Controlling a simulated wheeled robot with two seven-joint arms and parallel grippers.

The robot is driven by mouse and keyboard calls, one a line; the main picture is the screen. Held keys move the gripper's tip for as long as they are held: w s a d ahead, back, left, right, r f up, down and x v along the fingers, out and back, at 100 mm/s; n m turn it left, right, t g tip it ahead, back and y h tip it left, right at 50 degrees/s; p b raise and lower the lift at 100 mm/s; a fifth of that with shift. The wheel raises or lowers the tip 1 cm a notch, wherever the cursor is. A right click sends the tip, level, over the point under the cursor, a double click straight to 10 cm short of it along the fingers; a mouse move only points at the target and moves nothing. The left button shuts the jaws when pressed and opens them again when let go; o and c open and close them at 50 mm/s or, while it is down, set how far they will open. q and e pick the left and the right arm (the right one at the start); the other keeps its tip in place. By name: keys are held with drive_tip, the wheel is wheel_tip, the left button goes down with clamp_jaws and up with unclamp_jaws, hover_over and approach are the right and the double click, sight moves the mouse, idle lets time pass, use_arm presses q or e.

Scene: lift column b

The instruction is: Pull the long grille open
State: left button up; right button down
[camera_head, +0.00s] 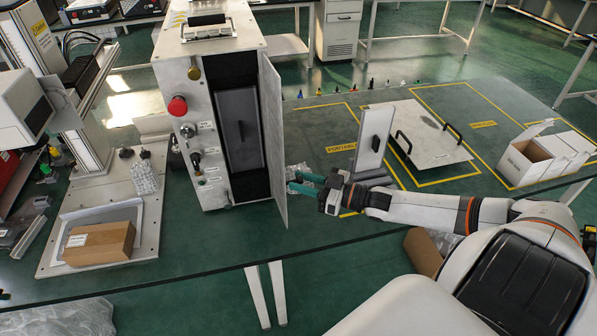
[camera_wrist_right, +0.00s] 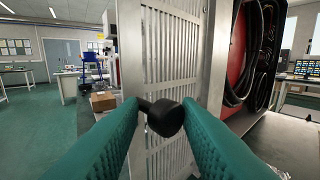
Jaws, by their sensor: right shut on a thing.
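The long grille (camera_head: 272,140) is a tall, narrow light panel at the right edge of the white cabinet's (camera_head: 205,120) dark front opening. It stands swung out from the front, seen nearly edge-on. In the right wrist view its slotted outer face (camera_wrist_right: 172,50) fills the middle, and a black knob (camera_wrist_right: 163,117) sticks out from it. My right gripper (camera_head: 296,182) is on the right side of the grille, its teal fingers shut on the knob between the fingertips (camera_wrist_right: 165,118). The knob is hidden in the head view. My left gripper is out of view.
Inside the opening is a grey panel (camera_head: 238,130) with a dark handle. An upright grey block (camera_head: 373,150) stands just behind my right wrist. A flat plate (camera_head: 420,150) with handles and a white box (camera_head: 535,160) lie farther right. A brown carton (camera_head: 100,243) sits left.

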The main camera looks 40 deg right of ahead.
drive_tip(key=shift+w+d+r, duration=0.35)
drive_tip(key=shift+d+r, duration=0.1)
drive_tip(key=shift+d, duration=0.2)
drive_tip(key=c, duration=1.4)
unclamp_jaws()
drive_tip(key=shift+h, duration=0.3)
drive_tip(key=shift+o, duration=0.6)
drive_tip(key=shift+w+f, duration=0.15)
drive_tip(key=shift+w, duration=0.2)
drive_tip(key=shift+s+a, duration=0.1)
drive_tip(key=shift+s, duration=0.1)
drive_tip(key=p+v, duration=0.1)
drive_tip(key=v, duration=1.1)
drive_tip(key=shift+s+f, duration=0.15)
drive_tip(key=shift+f, duration=0.3)
drive_tip(key=shift+a, duration=0.15)
